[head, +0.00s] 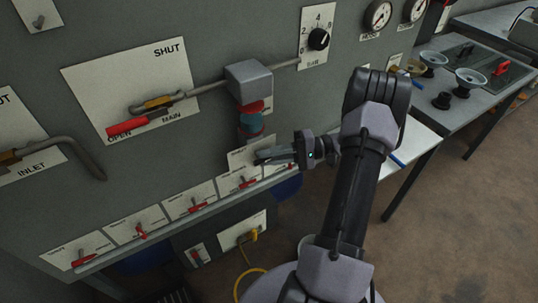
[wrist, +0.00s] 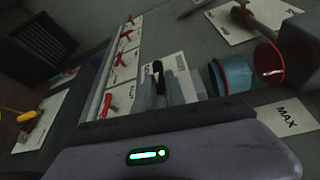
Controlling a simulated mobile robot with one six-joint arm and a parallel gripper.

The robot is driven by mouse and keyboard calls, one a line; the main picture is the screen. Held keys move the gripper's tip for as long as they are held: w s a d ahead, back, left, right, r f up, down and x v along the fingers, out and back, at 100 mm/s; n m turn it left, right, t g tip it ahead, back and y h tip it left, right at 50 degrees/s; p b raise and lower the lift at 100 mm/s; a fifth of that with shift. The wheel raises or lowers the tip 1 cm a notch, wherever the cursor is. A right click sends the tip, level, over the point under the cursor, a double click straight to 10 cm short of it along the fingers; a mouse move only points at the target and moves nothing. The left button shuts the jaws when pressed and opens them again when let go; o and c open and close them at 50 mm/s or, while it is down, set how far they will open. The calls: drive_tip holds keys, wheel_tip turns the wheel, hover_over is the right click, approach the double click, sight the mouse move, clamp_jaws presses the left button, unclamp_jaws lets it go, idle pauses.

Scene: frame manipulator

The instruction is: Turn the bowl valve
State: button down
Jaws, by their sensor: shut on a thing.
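My gripper (head: 276,155) is at the panel, at a white card (head: 240,160) below the grey box. In the wrist view my gripper (wrist: 160,88) has its fingers close together over the same card (wrist: 181,70), shut on a small valve handle there. The fingers hide nearly all of the handle, so its angle cannot be told. The card's lettering is too small or covered to read.
Several red-handled valves on cards run left along a ledge, one nearest the gripper (head: 241,182). A long main lever with a red grip (head: 127,126) is at upper left. A pressure knob (head: 318,39) is above. A bench (head: 483,90) with bowls stands at right.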

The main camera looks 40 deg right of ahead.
drive_tip(key=shift+f+y, duration=0.1)
drive_tip(key=shift+y, duration=0.2)
drive_tip(key=c, duration=1.4)
unclamp_jaws()
drive_tip(key=shift+a, duration=0.1)
drive_tip(key=p+v, duration=0.4)
drive_tip(key=v, duration=1.3)
drive_tip(key=shift+s+p, duration=0.25)
drive_tip(key=shift+p, duration=0.1)
